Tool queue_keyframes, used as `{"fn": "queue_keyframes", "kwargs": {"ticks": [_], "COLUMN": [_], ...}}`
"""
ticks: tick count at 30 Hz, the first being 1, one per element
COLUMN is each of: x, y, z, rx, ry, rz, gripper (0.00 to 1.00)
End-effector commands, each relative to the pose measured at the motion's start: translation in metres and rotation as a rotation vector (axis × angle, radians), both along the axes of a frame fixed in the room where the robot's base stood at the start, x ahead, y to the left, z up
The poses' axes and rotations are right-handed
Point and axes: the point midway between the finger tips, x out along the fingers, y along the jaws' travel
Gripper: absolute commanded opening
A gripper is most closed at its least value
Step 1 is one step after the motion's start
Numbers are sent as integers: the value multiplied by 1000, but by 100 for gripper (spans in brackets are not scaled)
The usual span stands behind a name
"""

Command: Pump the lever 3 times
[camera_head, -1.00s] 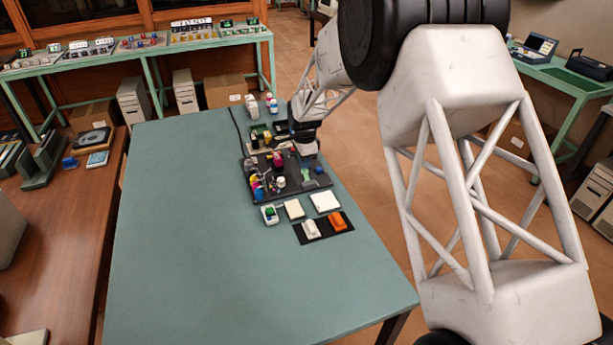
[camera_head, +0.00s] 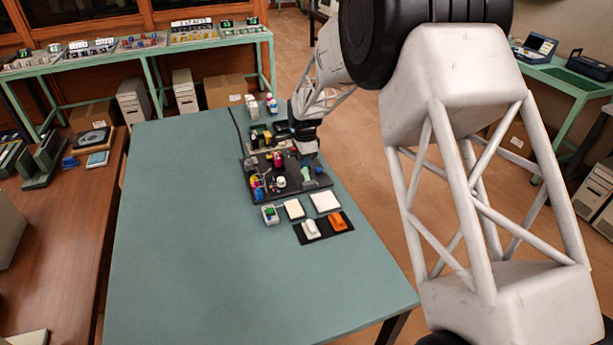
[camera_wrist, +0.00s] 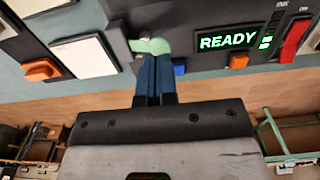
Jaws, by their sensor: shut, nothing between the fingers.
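A pale green handle (camera_wrist: 152,46), which looks like the lever, sits on the dark control board in the wrist view. In the head view the pale green part (camera_head: 305,171) is small, near the board's right edge. My gripper (camera_wrist: 155,60) is shut, its two blue fingers side by side with nothing between them. The fingertips are right at the green handle; I cannot tell whether they touch it. In the head view my gripper (camera_head: 305,154) is low over the right side of the board (camera_head: 290,188). The lever's pivot is not clear.
A lit READY display (camera_wrist: 228,42) is beside the handle, with a red switch (camera_wrist: 294,40) and a blue block (camera_wrist: 179,67) nearby. White pads (camera_head: 325,201) and an orange rocker (camera_head: 337,222) are in front of the board. The left of the green table (camera_head: 180,230) is clear.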

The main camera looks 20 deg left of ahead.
Motion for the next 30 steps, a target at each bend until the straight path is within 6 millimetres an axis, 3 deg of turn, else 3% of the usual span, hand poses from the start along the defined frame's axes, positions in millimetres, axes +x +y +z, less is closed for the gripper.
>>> {"fn": "queue_keyframes", "kwargs": {"ticks": [30], "x": [0], "y": [0], "z": [-21], "rx": [0], "ry": [0], "rz": [0], "gripper": [0]}}
